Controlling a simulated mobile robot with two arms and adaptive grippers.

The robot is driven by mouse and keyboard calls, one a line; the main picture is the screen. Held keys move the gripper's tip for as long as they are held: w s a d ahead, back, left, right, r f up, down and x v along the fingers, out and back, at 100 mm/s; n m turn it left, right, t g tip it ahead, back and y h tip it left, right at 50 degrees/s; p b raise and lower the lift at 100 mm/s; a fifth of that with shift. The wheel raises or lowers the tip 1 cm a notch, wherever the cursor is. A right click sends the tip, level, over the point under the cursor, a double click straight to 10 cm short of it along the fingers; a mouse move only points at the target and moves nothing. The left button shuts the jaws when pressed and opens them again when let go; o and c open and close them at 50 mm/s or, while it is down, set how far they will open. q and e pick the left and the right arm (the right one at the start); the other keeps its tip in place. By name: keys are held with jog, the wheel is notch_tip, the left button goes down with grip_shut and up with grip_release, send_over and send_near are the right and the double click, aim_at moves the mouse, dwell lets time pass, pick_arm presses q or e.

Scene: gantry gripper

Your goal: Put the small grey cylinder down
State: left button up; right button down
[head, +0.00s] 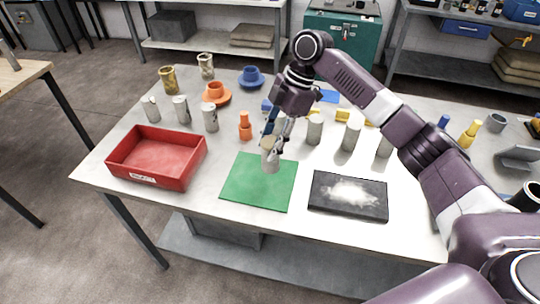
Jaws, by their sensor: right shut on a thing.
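My right gripper (274,143) points down over the table and is shut on the small grey cylinder (270,163). The cylinder is upright at the back part of the green mat (262,193). I cannot tell whether its base touches the mat or is a little above it. My left gripper does not show. Other grey cylinders stand on the table: several at the left (181,109) behind the red tray, and several at the right, such as one just right of my gripper (314,130).
A red tray (193,166) stands left of the mat. A black board with a white patch (379,207) lies to its right. An orange bottle-like piece (245,127) stands close behind the mat. Orange (226,97) and blue (251,84) cups on saucers are farther back.

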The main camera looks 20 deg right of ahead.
aim_at(264, 170)
jog(key=shift+f, duration=0.7)
notch_tip(264, 170, down, 3)
jog(key=shift+f+p, duration=0.15)
jog(key=shift+p, duration=0.35)
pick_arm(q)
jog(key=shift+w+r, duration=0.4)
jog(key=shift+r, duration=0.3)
pick_arm(e)
jog(key=shift+f, duration=0.45)
jog(key=shift+f, duration=0.1)
jog(key=c, duration=1.3)
grip_release()
jog(key=shift+f, duration=0.1)
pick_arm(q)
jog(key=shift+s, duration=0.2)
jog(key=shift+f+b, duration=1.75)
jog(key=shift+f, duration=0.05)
pick_arm(e)
jog(key=v, duration=1.2)
